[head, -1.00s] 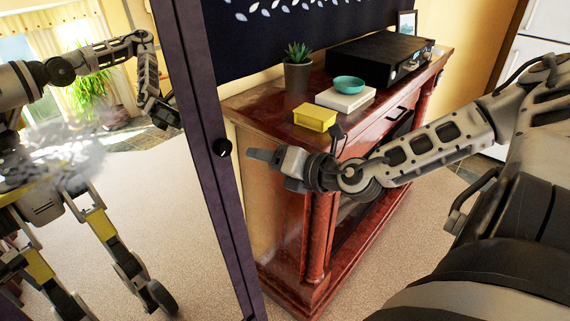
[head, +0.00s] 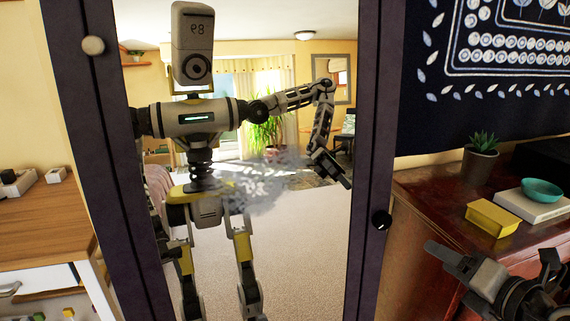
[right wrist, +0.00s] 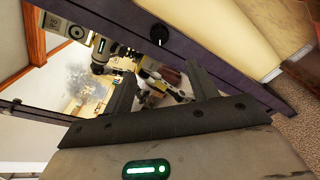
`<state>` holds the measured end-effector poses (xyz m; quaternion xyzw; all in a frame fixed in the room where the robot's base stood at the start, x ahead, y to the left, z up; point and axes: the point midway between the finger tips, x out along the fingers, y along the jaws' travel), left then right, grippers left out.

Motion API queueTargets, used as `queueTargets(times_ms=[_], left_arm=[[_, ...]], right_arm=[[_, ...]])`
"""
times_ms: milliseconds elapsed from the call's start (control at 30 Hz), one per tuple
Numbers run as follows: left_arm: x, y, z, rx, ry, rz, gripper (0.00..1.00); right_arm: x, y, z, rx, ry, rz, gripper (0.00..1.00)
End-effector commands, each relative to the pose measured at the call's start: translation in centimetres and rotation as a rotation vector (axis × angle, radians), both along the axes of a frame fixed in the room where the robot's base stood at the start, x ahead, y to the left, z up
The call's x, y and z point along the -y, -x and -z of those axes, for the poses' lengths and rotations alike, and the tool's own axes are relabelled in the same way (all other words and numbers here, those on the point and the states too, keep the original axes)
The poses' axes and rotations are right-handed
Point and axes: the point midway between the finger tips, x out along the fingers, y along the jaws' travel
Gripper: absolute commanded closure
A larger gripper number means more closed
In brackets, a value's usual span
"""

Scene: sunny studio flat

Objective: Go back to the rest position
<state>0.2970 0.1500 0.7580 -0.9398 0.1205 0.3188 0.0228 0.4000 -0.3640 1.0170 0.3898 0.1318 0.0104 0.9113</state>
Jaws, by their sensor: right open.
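My right gripper (head: 440,256) is at the lower right of the head view, in front of the dark red cabinet (head: 420,215). It holds nothing. In the right wrist view its two fingers (right wrist: 163,88) stand apart, with the mirror behind them. My left gripper is not directly in view. The tall mirror (head: 300,215) in a dark frame shows my own reflection, with one arm raised and bent; a blurred grey patch covers part of it.
On the cabinet are a yellow box (head: 493,217), a teal bowl (head: 542,189) on a white book (head: 530,207) and a potted succulent (head: 480,160). A wooden-topped white unit (head: 45,235) stands at the left. The mirror is close ahead.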

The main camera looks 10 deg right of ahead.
Motion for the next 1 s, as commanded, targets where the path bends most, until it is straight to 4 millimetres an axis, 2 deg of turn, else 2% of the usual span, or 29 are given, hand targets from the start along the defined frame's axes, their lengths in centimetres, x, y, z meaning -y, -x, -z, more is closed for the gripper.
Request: queueTargets(times_ms=[133, 233, 400, 600, 800, 1000], left_arm=[[0.0, 0.0, 0.1, 0.0, -0.001, 0.0, 0.64], [-0.1, 0.0, 0.1, 0.0, -0.001, 0.0, 0.64], [-0.1, -0.1, 0.0, 0.0, -0.001, 0.0, 0.64], [-0.1, -0.2, 0.0, 0.003, -0.001, 0.0, 0.64], [0.0, -0.2, -0.1, 0.004, -0.001, 0.0, 0.64], [0.0, -0.2, -0.1, 0.004, -0.001, 0.0, 0.64]], right_arm=[[-1.3, 0.0, 2.6, -0.049, -0.115, 0.029, 0.42], [-3.3, 0.2, 6.2, -0.124, -0.29, 0.083, 0.42], [-8.0, 1.5, 13.0, -0.292, -0.674, 0.224, 0.42], [-13.7, 4.2, 19.1, -0.472, -1.148, 0.43, 0.42], [-18.4, 7.4, 23.2, -0.591, -1.624, 0.677, 0.42], [-20.9, 9.6, 25.3, -0.612, -1.943, 0.87, 0.42]])
